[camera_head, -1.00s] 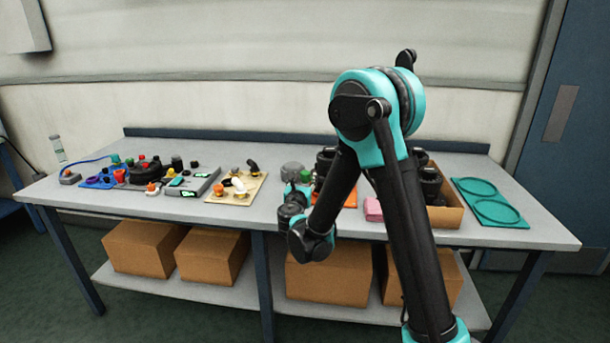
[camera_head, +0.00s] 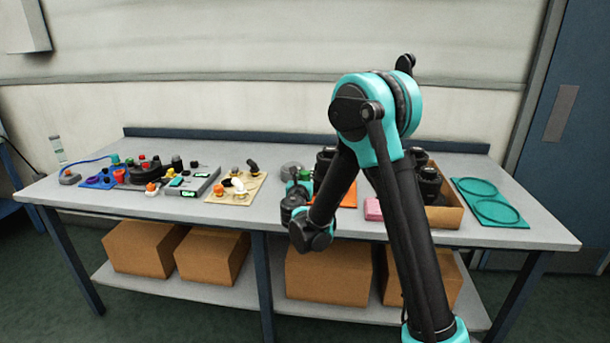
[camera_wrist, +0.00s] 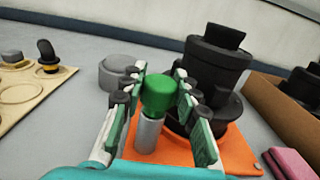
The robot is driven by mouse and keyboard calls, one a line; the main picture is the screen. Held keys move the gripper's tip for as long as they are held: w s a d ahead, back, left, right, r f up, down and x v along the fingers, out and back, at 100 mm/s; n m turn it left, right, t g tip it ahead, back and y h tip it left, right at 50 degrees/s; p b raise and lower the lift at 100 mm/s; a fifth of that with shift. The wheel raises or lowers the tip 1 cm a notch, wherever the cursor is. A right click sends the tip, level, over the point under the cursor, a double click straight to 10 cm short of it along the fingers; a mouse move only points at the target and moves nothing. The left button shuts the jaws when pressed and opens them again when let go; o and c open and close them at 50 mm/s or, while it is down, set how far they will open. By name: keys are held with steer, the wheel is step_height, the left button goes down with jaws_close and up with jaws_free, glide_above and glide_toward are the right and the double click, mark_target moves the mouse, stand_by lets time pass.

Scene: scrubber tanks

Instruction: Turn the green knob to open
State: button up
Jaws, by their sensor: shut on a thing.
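The green knob (camera_wrist: 159,92) sits on top of a grey metal post (camera_wrist: 147,134) that rises from an orange base plate (camera_wrist: 190,151). In the wrist view my gripper (camera_wrist: 160,88) has its two fingers on either side of the knob, shut on it. In the head view my gripper is mostly hidden by my own arm, and the orange plate (camera_head: 346,196) shows only partly behind the arm. A large black valve-like part (camera_wrist: 212,80) stands right behind the knob on the same plate.
A grey round part (camera_wrist: 117,72) stands behind and left of the knob. A cardboard box (camera_wrist: 262,97) holding black parts and a pink block (camera_wrist: 288,163) are to the right. A wooden board (camera_head: 237,187) with small parts lies left. The table front (camera_head: 200,212) is clear.

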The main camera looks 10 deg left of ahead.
steer(key=shift+c, duration=0.6)
steer(key=shift+n+y, duration=0.4)
steer(key=shift+y, duration=0.2)
steer(key=n+y, duration=0.1)
steer(key=y, duration=0.1)
steer(key=shift+d+n+y, duration=0.15)
steer(key=shift+n+y, duration=0.25)
steer(key=n+g+y, duration=0.1)
steer(key=n+y, duration=0.1)
steer(key=y, duration=0.1)
steer(key=n+g+y, duration=0.2)
steer(key=y, duration=0.1)
steer(key=shift+n+y, duration=0.3)
steer(key=n+g+y, duration=0.4)
steer(key=shift+g+y, duration=0.3)
steer(key=shift+y, duration=0.1)
steer(key=shift+n+g+y, duration=0.9)
steer(key=shift+n+g, duration=0.4)
steer(key=shift+g, duration=0.4)
steer(key=shift+a+g, duration=0.2)
steer(key=shift+g, duration=0.1)
